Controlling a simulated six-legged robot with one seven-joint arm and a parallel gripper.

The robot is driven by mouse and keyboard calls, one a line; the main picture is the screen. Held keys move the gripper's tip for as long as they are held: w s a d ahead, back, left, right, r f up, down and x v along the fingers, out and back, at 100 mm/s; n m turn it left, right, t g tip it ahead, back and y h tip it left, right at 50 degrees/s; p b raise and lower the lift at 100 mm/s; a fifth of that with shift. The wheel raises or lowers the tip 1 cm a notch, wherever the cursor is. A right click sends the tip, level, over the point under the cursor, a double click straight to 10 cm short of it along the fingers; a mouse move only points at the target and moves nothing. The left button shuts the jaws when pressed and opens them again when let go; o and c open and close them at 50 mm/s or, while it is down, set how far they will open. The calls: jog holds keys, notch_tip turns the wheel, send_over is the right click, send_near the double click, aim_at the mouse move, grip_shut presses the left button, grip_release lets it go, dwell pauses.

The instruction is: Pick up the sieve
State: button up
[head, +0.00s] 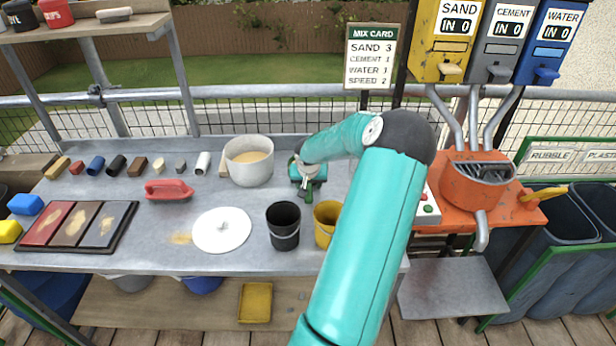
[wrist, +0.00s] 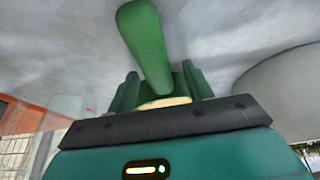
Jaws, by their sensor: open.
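No sieve mesh or rim shows clearly in either view. A green rounded handle (wrist: 143,38) lies between my fingers in the wrist view. It may belong to the sieve, but I cannot tell. A small pale piece (wrist: 163,103) shows at its near end, mostly hidden by my gripper. My gripper (head: 308,188) is low over the grey table, just right of the pale pot. In the wrist view, my gripper (wrist: 160,72) is open, with one finger on each side of the handle.
The pale pot (head: 248,174) with tan contents stands close to my gripper. A black bucket (head: 283,230) and a yellow bucket (head: 325,222) stand in front. A white lid (head: 222,232) lies front left. The orange mixer (head: 478,188) is to the right.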

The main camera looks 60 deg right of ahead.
jog(key=shift+c, duration=0.4)
jog(key=c, duration=1)
jog(key=shift+r, duration=0.2)
